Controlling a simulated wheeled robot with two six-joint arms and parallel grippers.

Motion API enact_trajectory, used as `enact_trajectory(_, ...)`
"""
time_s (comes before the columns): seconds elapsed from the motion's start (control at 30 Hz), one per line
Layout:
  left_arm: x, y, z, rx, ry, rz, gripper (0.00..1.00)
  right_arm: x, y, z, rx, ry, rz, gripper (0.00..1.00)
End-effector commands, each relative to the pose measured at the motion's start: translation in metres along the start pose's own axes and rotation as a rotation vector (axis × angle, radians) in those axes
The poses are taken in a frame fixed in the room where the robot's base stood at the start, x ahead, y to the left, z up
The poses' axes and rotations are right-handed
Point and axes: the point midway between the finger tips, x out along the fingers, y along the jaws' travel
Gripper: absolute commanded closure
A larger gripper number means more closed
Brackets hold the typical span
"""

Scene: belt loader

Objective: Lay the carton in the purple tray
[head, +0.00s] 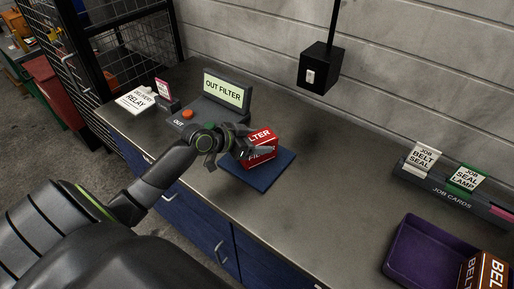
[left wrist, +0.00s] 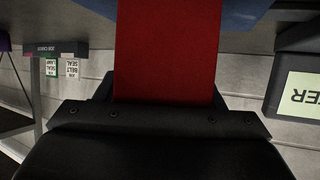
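The red carton (head: 262,141), with white lettering ending in "LTER", is at the blue mat (head: 268,177) on the bench. My left gripper (head: 250,146) is around it, with fingers along its sides, and looks shut on it. In the left wrist view the red carton (left wrist: 168,50) fills the space between the fingers. Whether its underside touches the mat is hidden. The purple tray (head: 405,259) is at the lower right of the head view. A brown carton (head: 487,272) marked "BEL" shows at its right side, partly cut off. My right gripper is not in view.
An "OUT FILTER" display (head: 226,92) with an orange button (head: 187,114) stands behind the left gripper. A "DELIVERY RELAY" card (head: 136,101) lies at left. A job-card rack (head: 450,193) stands behind the tray. The bench between mat and tray is clear.

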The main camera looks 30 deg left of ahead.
Motion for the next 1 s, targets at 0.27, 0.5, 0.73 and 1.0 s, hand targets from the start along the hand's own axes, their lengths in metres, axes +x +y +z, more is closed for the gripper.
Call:
enact_trajectory(0.27, 0.000, 0.000, 0.000, 0.000, 0.000, 0.000, 0.75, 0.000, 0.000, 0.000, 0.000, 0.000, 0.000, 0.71)
enact_trajectory(0.5, -0.001, 0.000, -0.002, 0.002, 0.002, 0.000, 0.77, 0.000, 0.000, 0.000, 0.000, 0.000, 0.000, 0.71)
enact_trajectory(0.73, -0.015, -0.001, -0.028, 0.010, 0.005, -0.002, 0.77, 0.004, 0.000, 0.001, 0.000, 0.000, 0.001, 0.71)
enact_trajectory(1.0, -0.040, 0.000, -0.074, 0.007, 0.004, -0.001, 0.77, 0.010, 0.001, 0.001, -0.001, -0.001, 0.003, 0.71)
